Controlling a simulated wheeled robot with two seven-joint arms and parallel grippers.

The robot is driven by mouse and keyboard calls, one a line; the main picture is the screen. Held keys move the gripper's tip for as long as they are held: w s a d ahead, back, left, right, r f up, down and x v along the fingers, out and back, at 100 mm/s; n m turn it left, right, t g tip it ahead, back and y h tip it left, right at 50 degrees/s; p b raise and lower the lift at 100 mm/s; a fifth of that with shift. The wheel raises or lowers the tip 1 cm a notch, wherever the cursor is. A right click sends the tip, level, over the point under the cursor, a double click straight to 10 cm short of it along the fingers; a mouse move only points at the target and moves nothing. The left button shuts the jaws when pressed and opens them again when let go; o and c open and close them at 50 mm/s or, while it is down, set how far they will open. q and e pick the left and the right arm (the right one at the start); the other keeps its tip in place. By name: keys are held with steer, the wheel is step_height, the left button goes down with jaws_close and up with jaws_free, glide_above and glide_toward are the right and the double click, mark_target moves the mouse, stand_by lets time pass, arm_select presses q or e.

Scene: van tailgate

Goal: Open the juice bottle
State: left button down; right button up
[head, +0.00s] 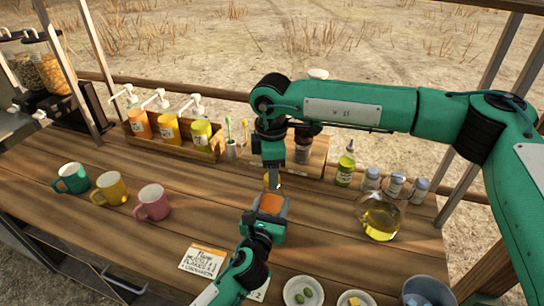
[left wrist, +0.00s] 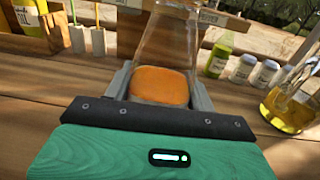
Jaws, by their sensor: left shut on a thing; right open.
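The juice bottle (head: 271,202) is clear glass with orange juice in its lower part. It stands upright near the middle of the counter. My left gripper (head: 266,212) is shut on its lower body. In the left wrist view the bottle (left wrist: 160,85) sits between the two fingers of my left gripper (left wrist: 160,92), and its glass narrows upward out of the frame. My right gripper (head: 273,178) points straight down above the bottle, open, at about the bottle's top. A small yellow patch shows by its fingertips. The cap and neck are mostly hidden, so I cannot tell whether the fingers surround the cap.
Three mugs (head: 109,190) stand at the left. A wooden rack of pump bottles (head: 185,147) is behind. A green-yellow bottle (head: 345,168), several small jars (head: 395,186) and an oil flask (head: 381,220) stand at the right. A card (head: 204,260) and small bowls (head: 303,292) are in front.

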steer(key=shift+f, duration=0.4)
